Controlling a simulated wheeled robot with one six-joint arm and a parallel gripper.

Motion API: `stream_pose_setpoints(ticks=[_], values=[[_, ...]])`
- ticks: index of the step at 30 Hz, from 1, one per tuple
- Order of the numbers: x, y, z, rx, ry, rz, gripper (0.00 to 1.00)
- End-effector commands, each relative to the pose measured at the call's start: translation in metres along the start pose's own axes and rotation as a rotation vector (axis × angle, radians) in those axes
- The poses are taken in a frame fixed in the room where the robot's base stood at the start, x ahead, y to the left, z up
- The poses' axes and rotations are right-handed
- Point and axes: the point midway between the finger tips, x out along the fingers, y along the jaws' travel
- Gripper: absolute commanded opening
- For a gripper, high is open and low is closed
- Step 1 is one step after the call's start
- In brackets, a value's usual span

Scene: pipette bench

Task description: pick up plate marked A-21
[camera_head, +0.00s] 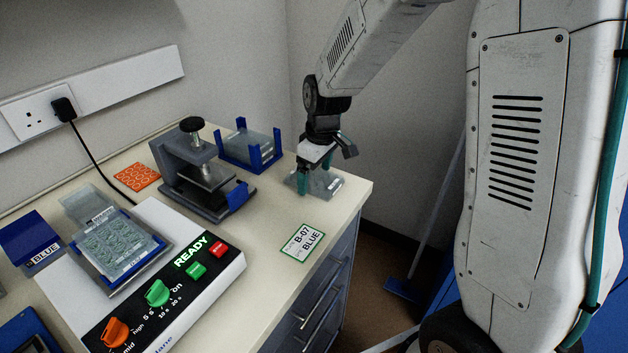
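A clear, flat plate (327,185) lies on the bench near its right end. Any marking on it is too small to read. My gripper (315,175) points down over this plate. One teal finger is at the plate's near side and the other towards its far side, partly hidden. I cannot tell whether the fingers press on the plate. Another clear plate with wells (118,246) sits on the white device at left, its small label unreadable. A third clear plate (248,144) sits in a blue holder at the back. I cannot read A-21 on any plate.
A grey clamp-like press (205,178) stands left of my gripper. The white device (190,290) reads READY and has knobs and buttons. An orange dotted mat (136,178) lies behind. The bench's right edge is close to the plate.

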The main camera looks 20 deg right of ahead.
Motion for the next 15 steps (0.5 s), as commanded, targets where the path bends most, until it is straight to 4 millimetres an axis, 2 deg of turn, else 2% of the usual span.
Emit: stream_pose_setpoints(ticks=[1,3,15], values=[[-0.0001,0.0000,0.0000,0.000,0.000,0.000,0.75],[-0.0001,0.0000,0.0001,0.000,0.000,0.000,0.56],[-0.0036,0.0002,-0.0006,0.000,0.001,0.001,0.55]])
